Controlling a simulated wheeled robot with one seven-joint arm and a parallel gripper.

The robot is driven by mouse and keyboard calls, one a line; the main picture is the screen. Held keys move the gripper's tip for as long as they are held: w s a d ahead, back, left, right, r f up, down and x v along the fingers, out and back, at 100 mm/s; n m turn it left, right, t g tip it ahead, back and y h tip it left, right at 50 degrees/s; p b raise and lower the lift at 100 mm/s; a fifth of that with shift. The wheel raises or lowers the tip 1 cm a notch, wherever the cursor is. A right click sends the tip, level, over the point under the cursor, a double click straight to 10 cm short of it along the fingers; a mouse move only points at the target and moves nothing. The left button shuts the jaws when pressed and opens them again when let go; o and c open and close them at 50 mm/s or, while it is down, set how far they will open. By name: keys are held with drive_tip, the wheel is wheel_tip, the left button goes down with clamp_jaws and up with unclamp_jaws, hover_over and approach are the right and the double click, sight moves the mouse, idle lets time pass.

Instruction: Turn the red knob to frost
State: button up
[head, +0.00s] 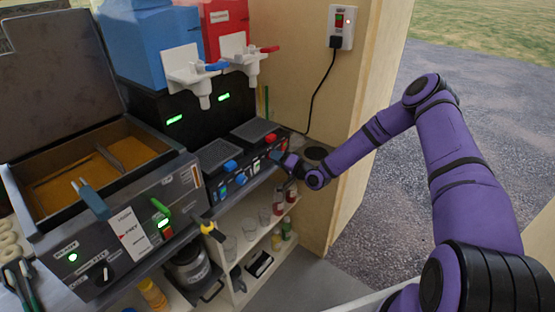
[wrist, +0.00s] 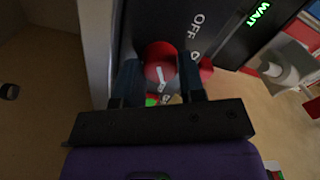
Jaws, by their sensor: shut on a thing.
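The red knob (wrist: 156,66) is round with a white pointer line, and it sits between the two dark fingers of my gripper (wrist: 159,80) in the wrist view. The fingers are closed on its sides. White lettering "OFF" and part of another word stand beside it on the dark panel; the rest of the lettering is partly hidden by the fingers. In the head view my gripper (head: 287,160) is at the right end of the slush machine's front panel (head: 240,176), and it largely hides the knob there.
A second red part (wrist: 206,70) lies close beside the right finger. The panel also has blue controls (head: 240,180). A wooden wall (head: 300,65) with a plugged-in socket (head: 341,27) stands close behind. Shelves with jars (head: 265,215) lie below. A fryer (head: 110,225) is at left.

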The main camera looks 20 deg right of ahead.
drive_tip(key=o, duration=0.6)
drive_tip(key=shift+o, duration=0.2)
drive_tip(key=shift+s+d, duration=0.1)
drive_tip(key=shift+d, duration=0.05)
drive_tip(key=v, duration=1)
drive_tip(key=shift+s+d, duration=0.15)
drive_tip(key=shift+s, duration=0.1)
